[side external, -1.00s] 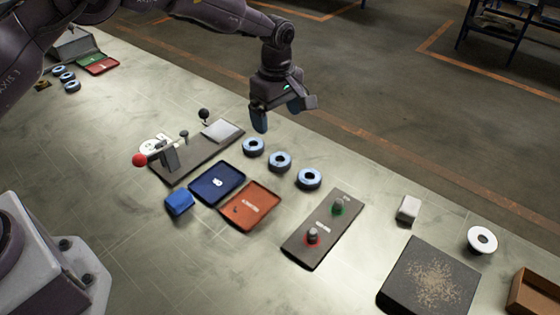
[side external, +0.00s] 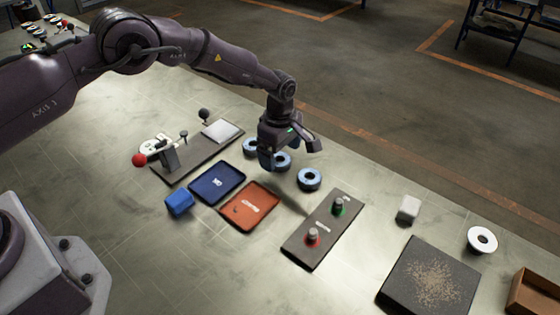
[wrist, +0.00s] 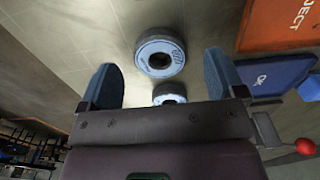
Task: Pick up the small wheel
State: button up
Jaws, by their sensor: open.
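Several dark-edged, pale-blue-faced abrasive discs with centre holes lie flat in a row on the bench. In the side view, the right-hand disc (side external: 309,186) is clear, the middle disc (side external: 285,158) is partly behind my gripper, and the left-hand disc (side external: 248,148) is partly hidden. I cannot tell which is the small wheel. My gripper (side external: 288,153) is low over the row, open and empty. In the wrist view, one disc (wrist: 145,58) lies ahead between the fingers of my gripper (wrist: 163,78); a second disc (wrist: 160,91) is partly hidden by the gripper body.
A blue OK tray (side external: 216,184) and an orange REJECT tray (side external: 262,196) lie in front of the row. A button panel (side external: 324,232), dark mat (side external: 405,275) and white ring (side external: 482,249) lie rightward. A clamp fixture (side external: 200,153) with a red knob stands left.

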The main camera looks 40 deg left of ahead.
notch_tip(320, 180, down, 2)
jog(key=shift+f, duration=0.1)
jog(key=c, duration=1)
jog(key=shift+c, duration=0.2)
jog(key=shift+r, duration=0.2)
